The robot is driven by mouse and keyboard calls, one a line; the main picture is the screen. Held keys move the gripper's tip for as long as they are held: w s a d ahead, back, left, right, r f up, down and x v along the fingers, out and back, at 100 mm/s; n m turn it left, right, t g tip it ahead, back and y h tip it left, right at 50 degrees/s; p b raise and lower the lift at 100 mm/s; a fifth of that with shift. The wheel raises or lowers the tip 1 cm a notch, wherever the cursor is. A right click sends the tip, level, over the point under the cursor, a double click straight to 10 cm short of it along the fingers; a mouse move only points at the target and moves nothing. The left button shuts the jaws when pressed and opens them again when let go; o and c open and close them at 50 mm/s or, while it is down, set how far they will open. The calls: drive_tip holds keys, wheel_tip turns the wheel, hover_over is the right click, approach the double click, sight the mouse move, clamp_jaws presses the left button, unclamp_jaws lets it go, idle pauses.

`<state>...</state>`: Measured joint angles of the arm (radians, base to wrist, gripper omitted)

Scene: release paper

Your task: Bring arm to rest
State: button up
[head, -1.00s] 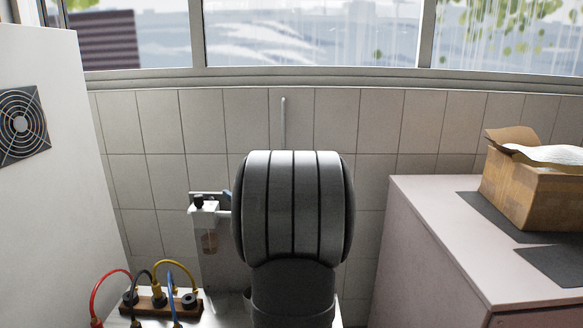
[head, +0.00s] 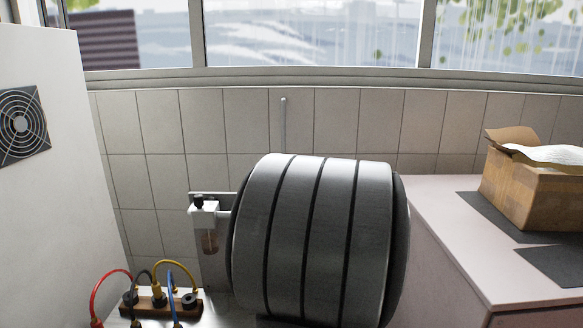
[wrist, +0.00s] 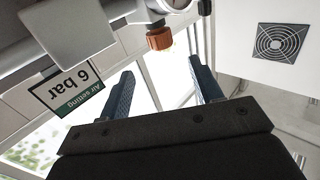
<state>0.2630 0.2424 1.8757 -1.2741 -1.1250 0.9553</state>
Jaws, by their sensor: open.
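My gripper (wrist: 161,68) shows in the wrist view with its two dark blue fingers spread apart and nothing between them. The window and wall show behind the fingers. In the head view the large grey ribbed part in the middle is a link of my arm; it stands in front of the tiled wall and hides part of the bench. My gripper is out of sight in the head view.
A cardboard box (head: 528,191) with white paper in it stands on the right cabinet (head: 443,225). A wooden block with coloured cables (head: 153,302) is at lower left.

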drive_tip(key=x, duration=1.4)
drive_tip(key=shift+f, duration=0.1)
drive_tip(key=shift+m+t+h, duration=0.3)
drive_tip(key=shift+m+h, duration=0.1)
drive_tip(key=shift+s+t+h, duration=0.1)
drive_tip(key=shift+t+h, duration=0.2)
drive_tip(key=shift+d+m+t+h, duration=0.1)
drive_tip(key=shift+m+t+h, duration=0.2)
drive_tip(key=shift+m+h, duration=0.15)
drive_tip(key=shift+w+d+m+t+h, duration=0.1)
drive_tip(key=shift+m+t+h, duration=0.3)
drive_tip(key=shift+m+h, duration=0.25)
drive_tip(key=shift+w+d+m+t+h, duration=0.1)
drive_tip(key=shift+m+t+h, duration=0.3)
drive_tip(key=shift+h, duration=0.3)
drive_tip(key=shift+w+d+m+t+h, duration=0.15)
drive_tip(key=shift+m+t+h, duration=0.15)
drive_tip(key=shift+m+h, duration=0.8)
drive_tip(key=shift+s+d+m+t+h, duration=0.1)
drive_tip(key=shift+m+t+h, duration=0.4)
drive_tip(key=shift+h, duration=1)
drive_tip(key=shift+w+d+m+t+h, duration=0.1)
drive_tip(key=shift+d+m+h, duration=0.05)
drive_tip(key=shift+m+h, duration=1)
drive_tip(key=shift+a+n+g+y, duration=0.2)
drive_tip(key=shift+n+g+y, duration=0.1)
drive_tip(key=shift+n+y, duration=1.75)
